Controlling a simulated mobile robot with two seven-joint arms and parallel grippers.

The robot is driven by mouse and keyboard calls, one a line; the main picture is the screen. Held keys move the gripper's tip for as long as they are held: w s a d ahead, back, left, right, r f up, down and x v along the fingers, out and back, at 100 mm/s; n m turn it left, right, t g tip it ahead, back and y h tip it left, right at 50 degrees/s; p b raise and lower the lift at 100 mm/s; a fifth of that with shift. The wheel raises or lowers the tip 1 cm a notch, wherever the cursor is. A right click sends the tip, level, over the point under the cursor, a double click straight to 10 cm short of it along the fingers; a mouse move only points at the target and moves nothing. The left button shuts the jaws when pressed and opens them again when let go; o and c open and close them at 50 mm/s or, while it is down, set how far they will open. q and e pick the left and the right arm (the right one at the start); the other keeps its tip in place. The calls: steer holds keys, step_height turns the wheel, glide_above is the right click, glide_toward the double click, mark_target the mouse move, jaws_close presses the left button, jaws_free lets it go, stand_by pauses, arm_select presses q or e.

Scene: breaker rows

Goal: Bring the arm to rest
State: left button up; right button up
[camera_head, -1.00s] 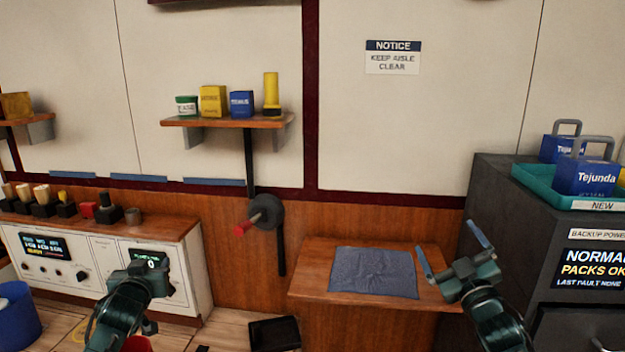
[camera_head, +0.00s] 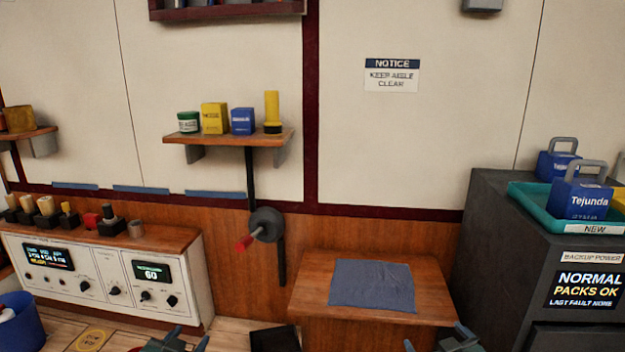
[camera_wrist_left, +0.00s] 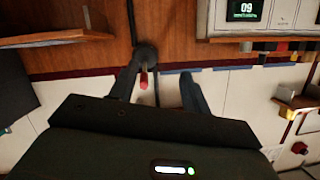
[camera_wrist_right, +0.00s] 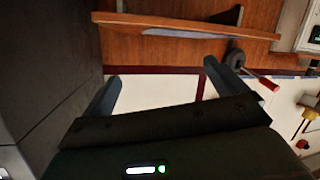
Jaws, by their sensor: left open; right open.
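My left gripper (camera_head: 177,342) shows only its fingertips at the bottom edge of the head view, in front of the white panel cabinet. In the left wrist view its two fingers (camera_wrist_left: 160,88) are apart with nothing held between them; a red-handled lever on the wall shows beyond. Most of both arms is out of the head view.
A wooden bench (camera_head: 435,300) with a blue cloth (camera_head: 372,285) stands ahead. The lever (camera_head: 265,225) juts from the wall under a small shelf (camera_head: 230,138). A dark cabinet (camera_head: 490,240) with a teal tray (camera_head: 530,203) stands right. A white panel cabinet (camera_head: 85,287) stands left.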

arm_select(q)
steer(key=s+d+f+g+h, duration=0.1)
steer(key=s+d+f, duration=0.2)
steer(key=s, duration=0.6)
steer(key=s+d+f+g, duration=0.1)
steer(key=s+d+f, duration=0.2)
steer(key=s, duration=0.6)
steer(key=s+d+f+g+h, duration=0.1)
steer(key=s+d+f, duration=0.3)
steer(key=s, duration=0.5)
steer(key=shift+s+d+n+g+h, duration=0.35)
steer(key=shift+d+g, duration=0.25)
steer(key=shift+d, duration=0.35)
arm_select(e)
steer(key=s+a+f+g+y, duration=0.1)
steer(key=s+a+f, duration=0.2)
steer(key=s, duration=0.6)
steer(key=s+a+f+g, duration=0.1)
steer(key=s+a+f, duration=0.2)
steer(key=s, duration=0.6)
steer(key=s+a+f+g+y, duration=0.1)
steer(key=s+a+f, duration=0.3)
steer(key=s, duration=0.5)
steer(key=shift+s+a+m+g+y, duration=0.3)
steer(key=shift+a+m+g, duration=0.15)
steer(key=shift+a, duration=0.5)
steer(key=shift+r, duration=0.1)
